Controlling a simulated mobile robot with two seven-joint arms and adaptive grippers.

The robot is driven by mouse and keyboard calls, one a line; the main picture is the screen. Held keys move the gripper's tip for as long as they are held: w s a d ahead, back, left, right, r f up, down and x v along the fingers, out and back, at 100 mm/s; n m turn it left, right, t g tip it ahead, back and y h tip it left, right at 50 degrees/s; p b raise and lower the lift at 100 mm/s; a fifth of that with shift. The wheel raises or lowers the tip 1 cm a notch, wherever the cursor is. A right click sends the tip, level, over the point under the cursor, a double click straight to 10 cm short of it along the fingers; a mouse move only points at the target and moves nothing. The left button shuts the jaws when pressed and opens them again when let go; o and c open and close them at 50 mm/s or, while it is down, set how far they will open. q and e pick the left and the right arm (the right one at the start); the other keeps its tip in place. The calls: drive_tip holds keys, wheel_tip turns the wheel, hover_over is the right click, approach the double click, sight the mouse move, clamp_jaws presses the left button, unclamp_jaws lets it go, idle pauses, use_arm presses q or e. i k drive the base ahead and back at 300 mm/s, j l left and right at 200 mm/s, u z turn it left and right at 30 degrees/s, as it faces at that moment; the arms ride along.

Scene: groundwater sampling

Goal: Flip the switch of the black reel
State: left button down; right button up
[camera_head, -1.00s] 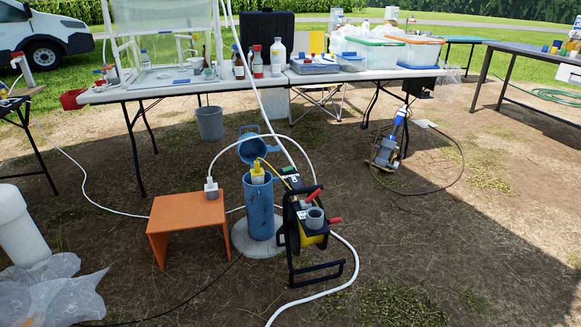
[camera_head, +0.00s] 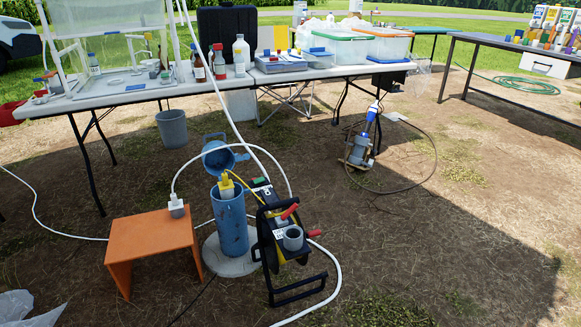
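The black reel (camera_head: 290,245) stands upright on the ground at the lower middle of the head view. It has a black frame, red handles and yellow tape on its drum. A small panel with a green part (camera_head: 260,183) sits at its top; the switch itself is too small to make out. The reel leans close beside the blue well pipe (camera_head: 230,220), whose blue cap (camera_head: 218,160) is hinged open. A yellow piece (camera_head: 227,186) sits in the pipe's mouth, with a yellow line running to the reel. Neither of my grippers is in view.
An orange stool (camera_head: 150,243) stands left of the pipe, with a white hose fitting (camera_head: 176,207) on it. White hoses cross the ground. A long table (camera_head: 130,97) with bottles and bins stands behind. A pump (camera_head: 359,152) stands at right.

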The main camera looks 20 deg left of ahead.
sight(257, 180)
drive_tip(key=i+j+z, duration=0.1)
drive_tip(key=j, duration=0.25)
drive_tip(key=i+j+z, duration=0.25)
drive_tip(key=j, duration=0.5)
drive_tip(key=i+j, duration=0.15)
drive_tip(key=j, duration=0.15)
drive_tip(key=i+j, duration=0.15)
drive_tip(key=j, duration=0.2)
drive_tip(key=i+j, duration=0.15)
drive_tip(key=j, duration=0.15)
drive_tip(key=i+j, duration=0.15)
drive_tip(key=j, duration=0.15)
drive_tip(key=z, duration=0.05)
